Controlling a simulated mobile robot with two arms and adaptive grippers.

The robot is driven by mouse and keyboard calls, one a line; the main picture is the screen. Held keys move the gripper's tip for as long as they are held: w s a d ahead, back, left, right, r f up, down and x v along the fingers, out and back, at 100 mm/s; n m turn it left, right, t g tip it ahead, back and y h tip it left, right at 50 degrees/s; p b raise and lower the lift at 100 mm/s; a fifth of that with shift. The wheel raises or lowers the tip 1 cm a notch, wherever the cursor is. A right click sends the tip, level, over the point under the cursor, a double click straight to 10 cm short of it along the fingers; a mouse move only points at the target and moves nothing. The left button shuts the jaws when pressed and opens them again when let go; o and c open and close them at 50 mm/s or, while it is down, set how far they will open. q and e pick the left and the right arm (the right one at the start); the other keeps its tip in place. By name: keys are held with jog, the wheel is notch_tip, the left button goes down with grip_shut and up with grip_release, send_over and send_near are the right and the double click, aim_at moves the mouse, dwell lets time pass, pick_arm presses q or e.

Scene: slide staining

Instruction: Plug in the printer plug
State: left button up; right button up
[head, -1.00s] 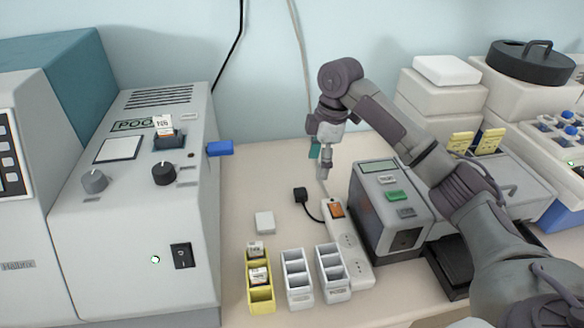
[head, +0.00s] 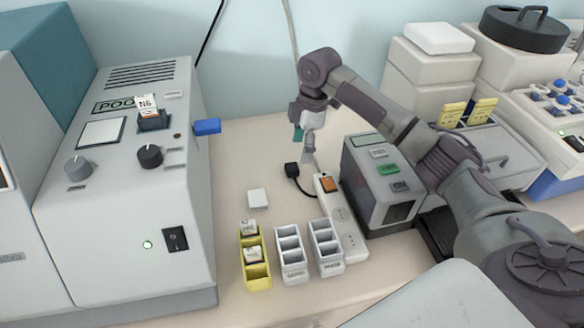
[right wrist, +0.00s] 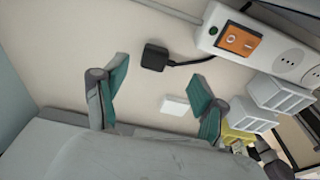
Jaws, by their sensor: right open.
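The black printer plug (head: 291,169) lies on the table to the left of the power strip, with its black cord running toward the strip; it also shows in the right wrist view (right wrist: 155,57). The white power strip (head: 346,228) has an orange switch (head: 329,184) at its far end and round sockets along it; it shows in the right wrist view (right wrist: 283,57) at the upper right. My right gripper (head: 307,157) points down above the table, just behind the plug. In the right wrist view its teal-padded fingers (right wrist: 158,97) are wide apart and empty. My left gripper is out of view.
The grey printer (head: 384,185) stands right of the strip. Yellow (head: 256,284) and white slide holders (head: 292,270) stand in front, left of the strip. A small white block (head: 257,198) lies near the plug. A large grey machine (head: 120,235) fills the left.

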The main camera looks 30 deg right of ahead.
aim_at(292, 166)
jog(key=shift+a+f, duration=0.15)
jog(key=shift+f, duration=0.85)
jog(key=f, duration=0.1)
jog(key=a+f+p, duration=0.1)
jog(key=f, duration=0.1)
jog(key=w+f, duration=0.1)
jog(key=shift+a+f+p, duration=0.25)
jog(key=shift+a+p, duration=0.1)
jog(key=shift+a, duration=0.05)
jog(key=shift+f, duration=0.25)
jog(key=shift+c, duration=0.2)
jog(key=c, duration=1.1)
jog(key=shift+r, duration=0.1)
